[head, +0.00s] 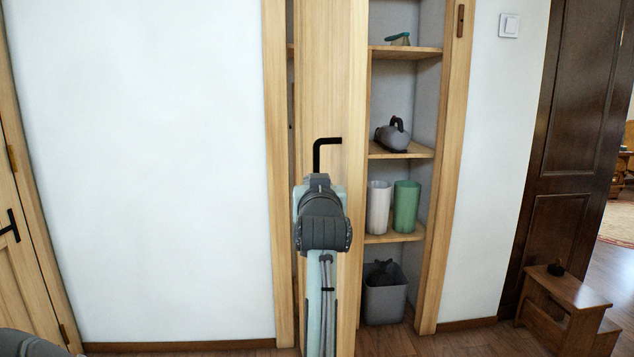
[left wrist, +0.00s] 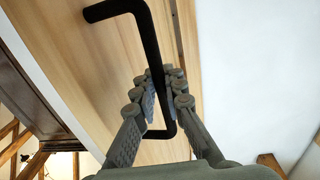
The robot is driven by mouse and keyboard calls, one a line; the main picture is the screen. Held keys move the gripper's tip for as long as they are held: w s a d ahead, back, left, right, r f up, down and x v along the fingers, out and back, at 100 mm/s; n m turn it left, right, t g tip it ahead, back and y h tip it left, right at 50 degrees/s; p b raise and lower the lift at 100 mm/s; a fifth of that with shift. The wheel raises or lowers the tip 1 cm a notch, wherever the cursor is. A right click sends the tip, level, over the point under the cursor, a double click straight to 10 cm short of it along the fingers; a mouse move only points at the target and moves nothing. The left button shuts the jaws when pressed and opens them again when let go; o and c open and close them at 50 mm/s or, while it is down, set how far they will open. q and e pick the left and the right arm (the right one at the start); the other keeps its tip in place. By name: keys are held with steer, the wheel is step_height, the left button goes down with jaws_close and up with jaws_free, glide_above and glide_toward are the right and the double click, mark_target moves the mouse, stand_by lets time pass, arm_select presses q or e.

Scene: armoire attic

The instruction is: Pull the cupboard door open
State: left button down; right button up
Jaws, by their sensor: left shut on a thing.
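The cupboard door (head: 325,80) is a light wood panel that stands ajar, swung out from the frame, with the shelves showing to its right. Its black bar handle (head: 325,141) is on the door face. My left gripper (head: 318,178) is at the handle, and its own arm hides much of it in the head view. In the left wrist view, the fingers of my left gripper (left wrist: 160,90) are shut around the long bar of the black handle (left wrist: 151,45), against the wood of the door (left wrist: 95,65). My right gripper is in neither view.
Inside are a grey object (head: 392,137), a white cup (head: 378,207), a green cup (head: 406,206) and a grey bin (head: 385,298). A wooden step stool (head: 567,290) stands at right by a dark door (head: 575,130). White wall (head: 150,170) lies left.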

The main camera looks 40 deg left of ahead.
arm_select(q)
steer(key=shift+s+a+r, duration=0.1)
steer(key=shift+r, duration=0.35)
steer(key=c, duration=1.6)
jaws_free()
steer(key=shift+f, duration=0.25)
